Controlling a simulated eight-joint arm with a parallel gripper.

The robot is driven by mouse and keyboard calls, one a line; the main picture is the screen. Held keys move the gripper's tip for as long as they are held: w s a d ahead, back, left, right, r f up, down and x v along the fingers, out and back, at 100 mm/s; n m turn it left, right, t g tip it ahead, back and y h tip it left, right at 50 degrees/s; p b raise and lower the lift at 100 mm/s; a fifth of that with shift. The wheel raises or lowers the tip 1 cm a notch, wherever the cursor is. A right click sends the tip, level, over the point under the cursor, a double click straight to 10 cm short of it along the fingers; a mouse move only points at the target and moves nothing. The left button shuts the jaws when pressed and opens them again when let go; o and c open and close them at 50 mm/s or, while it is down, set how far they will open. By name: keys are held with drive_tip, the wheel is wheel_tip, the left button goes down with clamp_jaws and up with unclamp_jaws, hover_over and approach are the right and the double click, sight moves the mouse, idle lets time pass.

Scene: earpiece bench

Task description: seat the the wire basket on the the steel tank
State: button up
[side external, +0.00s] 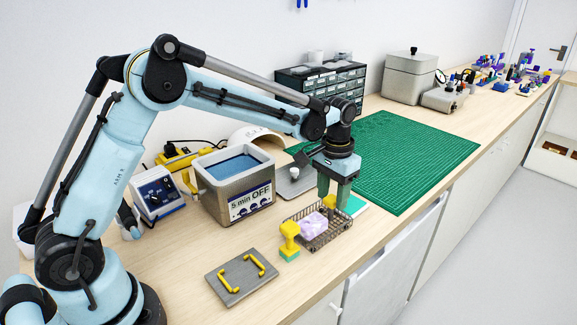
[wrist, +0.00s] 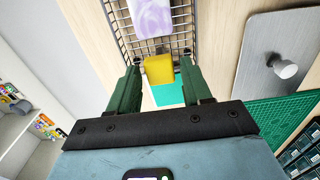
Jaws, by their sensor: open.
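The wire basket (side external: 334,234) stands on the bench with a pale purple-and-white item (side external: 313,225) in it and a yellow handle at each end. My gripper (side external: 332,204) is open and pointed down over the basket's far end. In the wrist view, the far yellow handle (wrist: 159,70) lies between the tips of my gripper (wrist: 161,75), with gaps visible at its sides. The basket's mesh (wrist: 118,28) runs beyond it. The steel tank (side external: 232,203) stands left of the basket, open-topped, holding blue liquid, with a "5 min OFF" label on its front.
A grey lid with a white knob (side external: 294,173) lies behind the basket, right of the tank. A grey plate with two yellow handles (side external: 236,286) lies in front. A green mat (side external: 410,150) covers the bench to the right. A blue-white control box (side external: 157,193) stands left of the tank.

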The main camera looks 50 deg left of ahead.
drive_tip(key=c, duration=0.9)
drive_tip(key=shift+o, duration=0.2)
wheel_tip(320, 180, up, 11)
drive_tip(key=shift+r, duration=0.1)
idle(0.3)
wheel_tip(320, 180, up, 12)
drive_tip(key=s+a, duration=0.5)
drive_tip(key=a, duration=0.5)
drive_tip(key=s+a, duration=0.4)
drive_tip(key=a, duration=0.6)
drive_tip(key=shift+f, duration=2.55)
